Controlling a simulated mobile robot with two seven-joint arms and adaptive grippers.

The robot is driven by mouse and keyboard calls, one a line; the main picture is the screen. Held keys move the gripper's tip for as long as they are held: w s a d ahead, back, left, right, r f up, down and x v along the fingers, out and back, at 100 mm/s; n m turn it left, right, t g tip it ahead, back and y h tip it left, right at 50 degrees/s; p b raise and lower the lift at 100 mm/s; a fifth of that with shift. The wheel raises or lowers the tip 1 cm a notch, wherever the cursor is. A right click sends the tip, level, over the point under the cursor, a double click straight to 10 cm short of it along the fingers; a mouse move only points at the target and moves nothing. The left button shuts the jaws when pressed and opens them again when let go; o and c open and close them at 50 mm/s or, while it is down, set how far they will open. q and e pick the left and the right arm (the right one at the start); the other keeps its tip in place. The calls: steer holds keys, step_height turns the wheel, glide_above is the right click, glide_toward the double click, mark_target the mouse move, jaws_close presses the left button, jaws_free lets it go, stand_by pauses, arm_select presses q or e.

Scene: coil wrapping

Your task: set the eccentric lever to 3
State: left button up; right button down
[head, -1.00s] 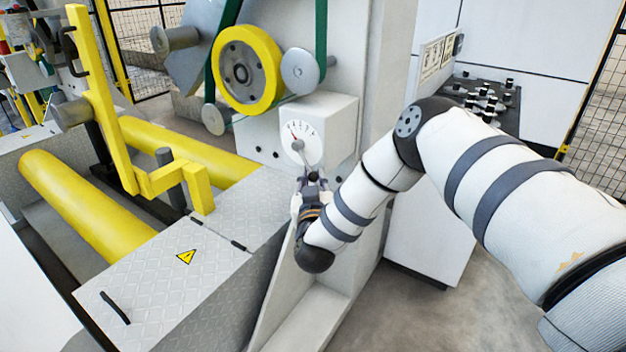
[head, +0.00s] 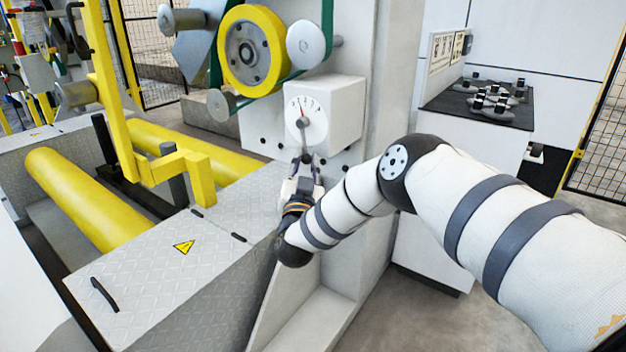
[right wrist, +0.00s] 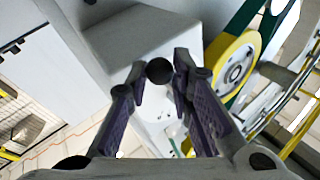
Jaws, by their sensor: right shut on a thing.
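The eccentric lever is a short grey arm on a round white dial (head: 314,112), on the front of a pale box on the machine. A thin red pointer stands near upright on the dial; the numerals are too small to read surely. The lever's dark knob (head: 307,158) hangs below the dial and shows as a black ball in the right wrist view (right wrist: 158,71). My right gripper (head: 305,165) comes from below and is shut on the lever at its knob, with the fingers on either side. My left gripper is not in view.
Above the dial are a yellow-rimmed wheel (head: 253,50) and a grey roller (head: 305,44) with a green belt. A tread-plate cover (head: 150,270) and yellow rollers (head: 75,195) lie left. Floor shows below my right arm.

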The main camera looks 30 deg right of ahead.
steer(key=w+m+h+b, duration=0.1)
steer(key=m+h+b, duration=0.1)
steer(key=m+b, duration=0.1)
steer(key=w+a+m+g+h+b, duration=0.1)
steer(key=w+m+b, duration=0.1)
steer(key=b, duration=0.3)
steer(key=w+a+f+m+h+b, duration=0.1)
steer(key=w+m+h+b, duration=0.1)
steer(key=m+b, duration=0.2)
steer(key=shift+g+h, duration=0.3)
steer(key=shift+w+r+m+h+b, duration=0.2)
steer(key=shift+r+m+h+b, duration=0.2)
steer(key=shift+m+b, duration=0.5)
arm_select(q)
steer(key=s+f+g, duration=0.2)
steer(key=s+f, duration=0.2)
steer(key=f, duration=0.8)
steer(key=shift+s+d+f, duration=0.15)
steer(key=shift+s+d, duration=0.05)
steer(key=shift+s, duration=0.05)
arm_select(e)
steer(key=shift+r+g, duration=0.1)
steer(key=shift+g, duration=0.2)
steer(key=shift+r, duration=0.1)
steer(key=c, duration=1.4)
jaws_free()
steer(key=shift+o, duration=0.2)
